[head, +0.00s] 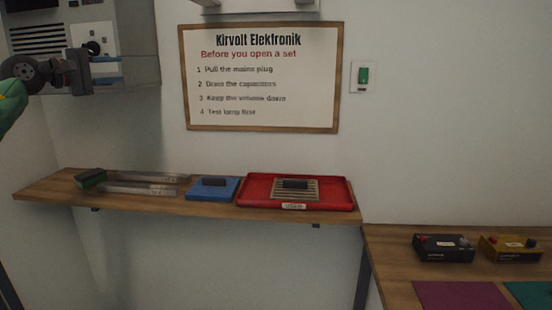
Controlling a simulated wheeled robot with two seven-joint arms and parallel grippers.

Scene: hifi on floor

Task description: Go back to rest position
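My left gripper (106,71) is at the upper left, in front of a grey panelled unit. Part of my green and dark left arm (10,100) enters from the left edge. My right gripper is not in view.
A lower bench (390,270) at right carries black (443,254) and yellow (508,255) boxes.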

